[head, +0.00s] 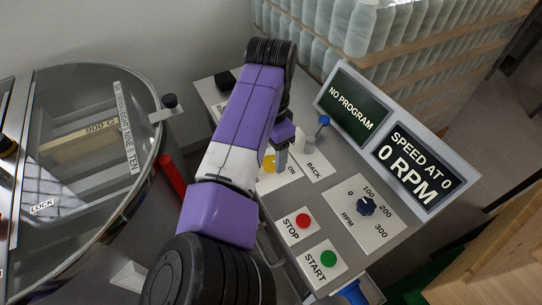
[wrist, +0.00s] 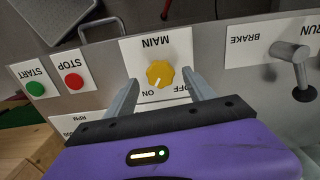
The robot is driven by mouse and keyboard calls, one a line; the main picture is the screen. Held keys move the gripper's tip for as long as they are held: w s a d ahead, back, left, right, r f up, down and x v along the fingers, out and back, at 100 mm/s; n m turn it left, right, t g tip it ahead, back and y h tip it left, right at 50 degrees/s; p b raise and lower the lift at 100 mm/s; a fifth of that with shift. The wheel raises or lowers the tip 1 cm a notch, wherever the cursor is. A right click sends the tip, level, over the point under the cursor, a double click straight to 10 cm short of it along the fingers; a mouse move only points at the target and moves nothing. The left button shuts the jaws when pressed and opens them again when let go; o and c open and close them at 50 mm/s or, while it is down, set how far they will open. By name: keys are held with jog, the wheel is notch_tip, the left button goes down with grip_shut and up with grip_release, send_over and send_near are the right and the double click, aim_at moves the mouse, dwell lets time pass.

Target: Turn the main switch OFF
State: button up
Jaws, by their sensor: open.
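The main switch is a yellow round knob (wrist: 160,74) on a white plate (wrist: 178,48) marked MAIN, ON and OFF, upside down in the wrist view. A pale mark on the knob points toward ON. My gripper (wrist: 160,79) is open, with one finger on either side of the knob; I cannot tell whether they touch it. In the head view the knob (head: 269,163) shows just beside my gripper (head: 281,158), and my arm hides part of its plate.
A grey brake lever (wrist: 290,52) stands beside the plate. A screen (head: 405,165) reads 0 RPM. A glass-lidded tank (head: 75,120) stands at left.

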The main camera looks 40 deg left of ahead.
aim_at(271, 164)
jog(key=shift+f, duration=1.25)
grip_shut()
